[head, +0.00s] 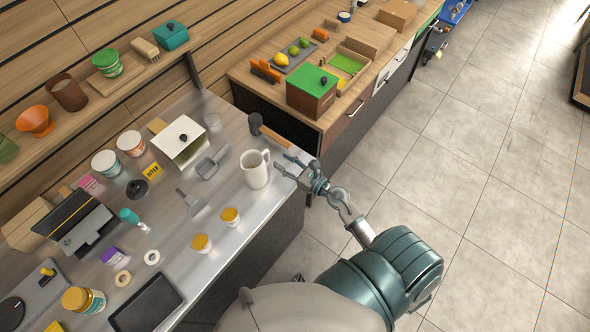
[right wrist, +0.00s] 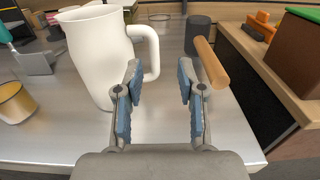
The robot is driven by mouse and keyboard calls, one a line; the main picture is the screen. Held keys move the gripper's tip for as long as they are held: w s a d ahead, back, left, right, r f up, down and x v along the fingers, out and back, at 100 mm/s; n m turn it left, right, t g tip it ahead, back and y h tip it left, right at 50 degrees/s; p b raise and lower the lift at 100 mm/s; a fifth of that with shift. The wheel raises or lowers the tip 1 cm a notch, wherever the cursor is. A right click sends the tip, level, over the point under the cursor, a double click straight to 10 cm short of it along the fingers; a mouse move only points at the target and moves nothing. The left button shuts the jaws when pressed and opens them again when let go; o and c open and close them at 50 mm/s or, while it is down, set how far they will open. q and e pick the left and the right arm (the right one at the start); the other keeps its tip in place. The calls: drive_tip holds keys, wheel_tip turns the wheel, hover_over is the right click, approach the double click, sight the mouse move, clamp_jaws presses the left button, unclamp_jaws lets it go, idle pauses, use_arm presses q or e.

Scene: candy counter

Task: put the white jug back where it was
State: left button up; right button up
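The white jug (head: 254,170) stands upright on the metal counter near its right edge. In the right wrist view the jug (right wrist: 97,58) is at the left, with its handle (right wrist: 148,50) turned toward my right gripper. My right gripper (head: 292,167) is just right of the jug at the counter's edge. In the right wrist view its fingers (right wrist: 160,95) are spread apart with nothing between them. The left finger overlaps the jug's handle in the picture; I cannot tell whether they touch. My left gripper is not in view.
A mallet (head: 268,132) with a wooden handle lies behind the jug. A green-lidded box (head: 312,90) stands on the wooden counter beyond.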

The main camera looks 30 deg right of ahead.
drive_tip(key=v, duration=0.1)
drive_tip(key=b+v, duration=0.1)
drive_tip(key=v, duration=0.3)
drive_tip(key=shift+w+d+f, duration=0.1)
drive_tip(key=shift+d+f, duration=0.15)
drive_tip(key=shift+d, duration=0.15)
drive_tip(key=shift+s+a+r, duration=0.25)
drive_tip(key=shift+s+a, duration=0.1)
drive_tip(key=shift+s, duration=0.05)
drive_tip(key=shift+d, duration=0.1)
